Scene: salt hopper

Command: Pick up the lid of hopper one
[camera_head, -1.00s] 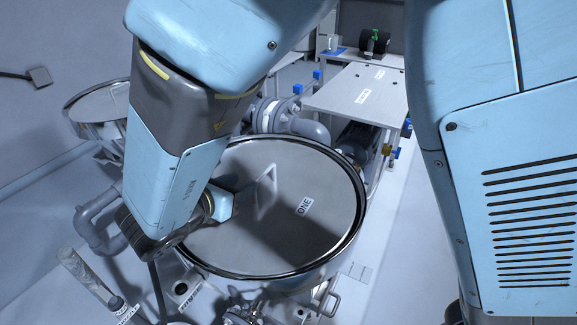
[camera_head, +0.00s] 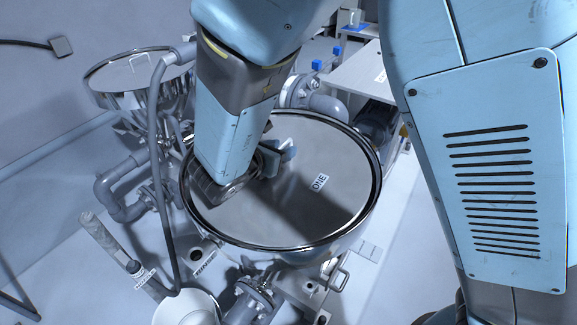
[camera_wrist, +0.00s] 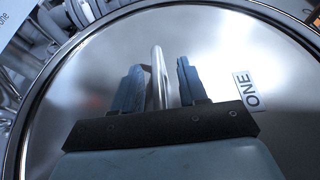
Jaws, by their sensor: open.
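The lid of hopper one (camera_head: 315,215) is a round, shiny metal disc with a label reading ONE. It lies on the hopper (camera_head: 370,205), inside its rim. In the wrist view the lid (camera_wrist: 225,55) fills most of the picture, and its bar handle (camera_wrist: 157,75) stands up from it. My gripper (camera_wrist: 158,82) is open, with one blue finger on each side of the handle. A gap shows between the handle and the right finger. In the head view my gripper (camera_head: 285,150) is over the lid's middle and hides the handle.
A second metal hopper (camera_head: 140,75) stands at the back left, with a grey hose and pipes (camera_head: 120,190) beside it. A white bucket (camera_head: 187,308) and a valve (camera_head: 255,295) are at the front. A pale table (camera_head: 360,75) stands behind.

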